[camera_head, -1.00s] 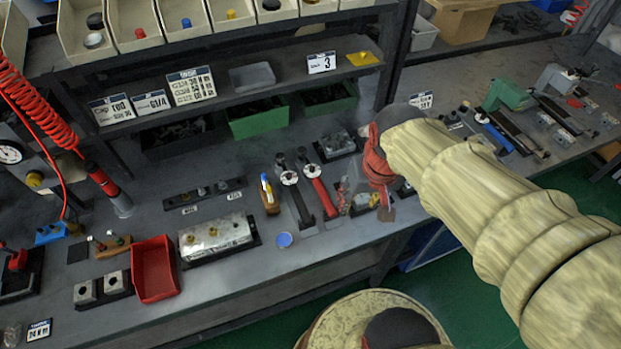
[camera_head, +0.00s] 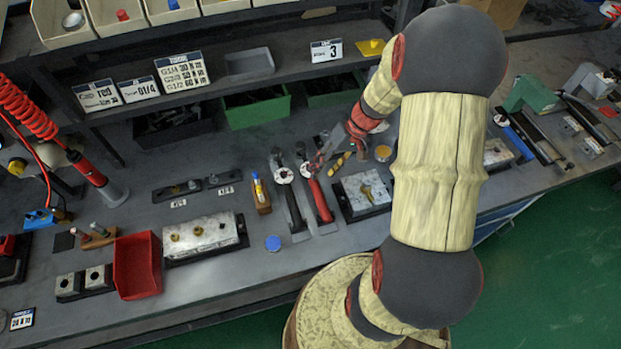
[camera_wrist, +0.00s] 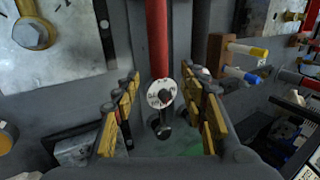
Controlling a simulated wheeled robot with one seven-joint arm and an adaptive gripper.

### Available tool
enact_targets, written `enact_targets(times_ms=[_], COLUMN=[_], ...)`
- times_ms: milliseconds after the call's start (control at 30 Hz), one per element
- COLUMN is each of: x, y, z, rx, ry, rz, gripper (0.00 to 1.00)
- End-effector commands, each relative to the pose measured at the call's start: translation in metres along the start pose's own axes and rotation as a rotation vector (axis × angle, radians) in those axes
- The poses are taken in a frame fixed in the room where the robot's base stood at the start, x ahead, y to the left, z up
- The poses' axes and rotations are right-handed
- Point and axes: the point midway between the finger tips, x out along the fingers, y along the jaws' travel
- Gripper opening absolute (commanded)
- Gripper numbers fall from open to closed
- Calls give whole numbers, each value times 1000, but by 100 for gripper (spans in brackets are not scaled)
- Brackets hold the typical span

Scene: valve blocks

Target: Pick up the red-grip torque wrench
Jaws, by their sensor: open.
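The red-grip torque wrench (camera_head: 320,201) lies on the bench with its red handle toward the front edge and its dark head toward the shelf. Its round white dial (camera_wrist: 160,93) and red grip (camera_wrist: 157,40) show in the wrist view. My gripper (camera_head: 320,160) is over the dial and head end, coming from the right. In the wrist view my gripper (camera_wrist: 165,100) is open, one padded finger on each side of the dial and neck. I cannot tell how far above the wrench the fingertips are. A dark-grip torque wrench (camera_head: 292,208) lies just left of it.
A valve block on a black base (camera_head: 363,194) sits close to the right of the wrench. A wooden holder with blue and yellow tools (camera_head: 261,195) stands left. A red bin (camera_head: 137,265) and a larger block (camera_head: 205,238) are further left. The shelf (camera_head: 240,85) overhangs behind.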

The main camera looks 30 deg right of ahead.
Motion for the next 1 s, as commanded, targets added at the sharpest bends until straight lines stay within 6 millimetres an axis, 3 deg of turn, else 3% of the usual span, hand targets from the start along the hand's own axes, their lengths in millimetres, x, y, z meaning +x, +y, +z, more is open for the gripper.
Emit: enact_targets(times_ms=[367, 633, 900, 1000], x=[35, 72, 76, 76], y=[1, 2, 1, 1], z=[0, -2, -2, -2], rx=[-3, -4, -3, -3], ry=[-3, -5, -2, -2], rz=[1, 0, 2, 2], gripper=[43, 43, 43, 37])
